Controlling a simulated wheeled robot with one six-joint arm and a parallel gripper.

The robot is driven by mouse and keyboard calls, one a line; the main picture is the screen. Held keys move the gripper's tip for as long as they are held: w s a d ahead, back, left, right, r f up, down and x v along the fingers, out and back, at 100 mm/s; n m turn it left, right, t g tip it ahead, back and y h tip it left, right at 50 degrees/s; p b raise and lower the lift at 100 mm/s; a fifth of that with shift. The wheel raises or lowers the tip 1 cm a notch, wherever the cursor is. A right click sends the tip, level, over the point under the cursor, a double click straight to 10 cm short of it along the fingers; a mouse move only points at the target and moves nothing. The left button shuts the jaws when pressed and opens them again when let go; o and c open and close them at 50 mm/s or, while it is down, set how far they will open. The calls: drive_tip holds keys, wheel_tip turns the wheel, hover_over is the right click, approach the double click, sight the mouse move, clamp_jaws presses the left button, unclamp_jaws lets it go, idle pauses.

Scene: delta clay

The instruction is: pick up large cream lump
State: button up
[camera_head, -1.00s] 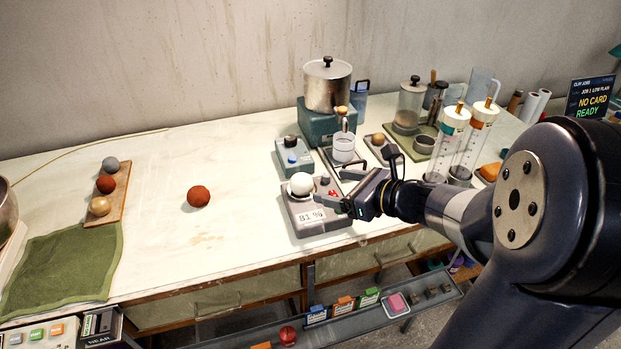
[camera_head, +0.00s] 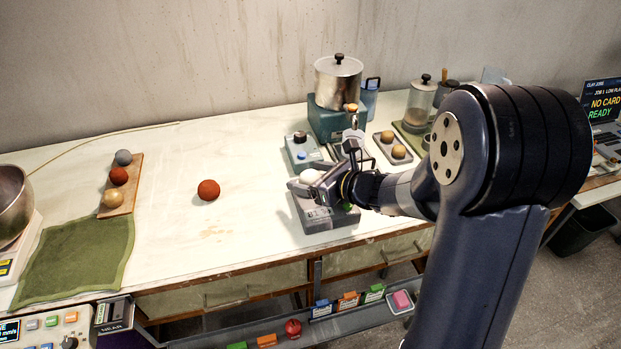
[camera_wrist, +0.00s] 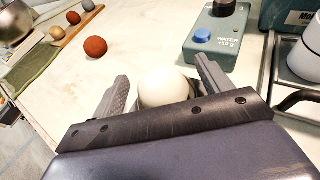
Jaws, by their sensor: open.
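The large cream lump (camera_wrist: 163,87) is a smooth, pale ball. In the wrist view it sits between the two open fingers of my gripper (camera_wrist: 160,88), with a gap showing at the right finger. Its lower part is hidden behind my gripper's body. In the head view the lump (camera_head: 311,176) is partly covered by my gripper (camera_head: 308,184), over the grey scale (camera_head: 325,216). Whether the fingers touch the lump cannot be told.
A grey-blue water unit (camera_wrist: 216,37) with a blue button stands just behind. A steel pot (camera_head: 338,82) stands on a teal base farther back. A red-brown ball (camera_head: 208,190) lies alone on the table; the board (camera_head: 127,186) holds three balls.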

drive_tip(key=c, duration=1.2)
